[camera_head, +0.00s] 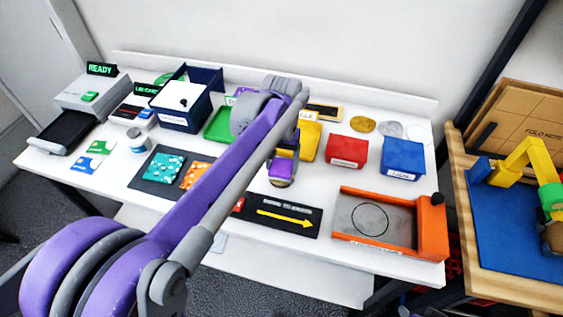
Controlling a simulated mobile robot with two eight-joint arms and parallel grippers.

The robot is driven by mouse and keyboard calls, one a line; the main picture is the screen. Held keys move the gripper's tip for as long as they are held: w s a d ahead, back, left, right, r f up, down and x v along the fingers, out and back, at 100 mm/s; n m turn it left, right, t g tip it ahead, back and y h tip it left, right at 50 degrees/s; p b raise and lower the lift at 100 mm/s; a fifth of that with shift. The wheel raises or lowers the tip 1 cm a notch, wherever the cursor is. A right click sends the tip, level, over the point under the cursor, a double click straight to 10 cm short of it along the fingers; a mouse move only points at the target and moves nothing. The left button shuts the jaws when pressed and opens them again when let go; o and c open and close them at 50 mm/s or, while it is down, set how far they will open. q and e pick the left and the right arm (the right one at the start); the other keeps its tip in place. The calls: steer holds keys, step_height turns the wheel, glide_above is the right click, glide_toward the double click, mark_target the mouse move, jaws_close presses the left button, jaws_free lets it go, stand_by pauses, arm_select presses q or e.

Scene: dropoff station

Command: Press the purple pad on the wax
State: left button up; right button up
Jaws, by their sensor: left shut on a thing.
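My left gripper (285,152) hangs at the end of my purple arm, over the middle of the white table. It is shut on a small purple block (282,170), which looks like the purple pad. The block has a pale, greyish underside and is just above or touching the table, in front of the yellow bin; I cannot tell which. No wax can be made out with certainty. A gold disc (362,124), a silver disc (390,129) and a white disc (418,133) lie at the back right. My arm hides part of the table's middle. My right gripper is not in view.
A red bin (347,149) and a blue bin (403,156) stand right of the yellow bin (309,146). An orange-framed tray (345,212) with a drawn circle is at the front right. A black mat with a yellow arrow (287,218) lies at the front.

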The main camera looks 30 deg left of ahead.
mark_target(281, 167)
arm_select(q)
steer(key=shift+f, duration=0.4)
stand_by(1.2)
steer(key=shift+r+p, duration=2.5)
steer(key=shift+r, duration=1.05)
steer(key=shift+f, duration=0.1)
